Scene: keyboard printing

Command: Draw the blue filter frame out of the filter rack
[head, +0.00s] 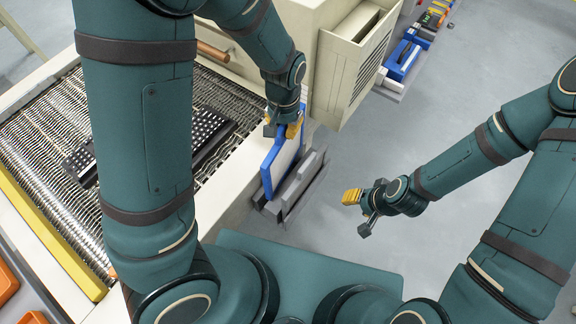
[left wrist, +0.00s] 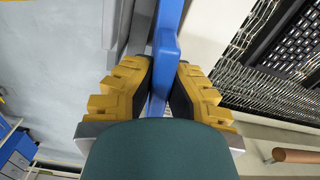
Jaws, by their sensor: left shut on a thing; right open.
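The blue filter frame (head: 269,172) stands upright at the grey filter rack (head: 300,187), beside the conveyor's side wall in the head view. Its pale panel faces right. My left gripper (head: 284,129) is at the top edge of the frame, with its fingers on both sides of it. In the left wrist view the yellow finger pads (left wrist: 157,88) are shut on the blue frame (left wrist: 166,50). How deep the frame sits in the rack is hard to tell. My right gripper (head: 358,211) is open and empty, out over the floor to the right of the rack.
A mesh conveyor (head: 70,120) with a black keyboard (head: 205,130) lies left of the rack. A beige vented housing (head: 350,75) stands behind it. Bins with blue parts (head: 402,60) are at the back right. The grey floor (head: 360,150) between rack and right gripper is clear.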

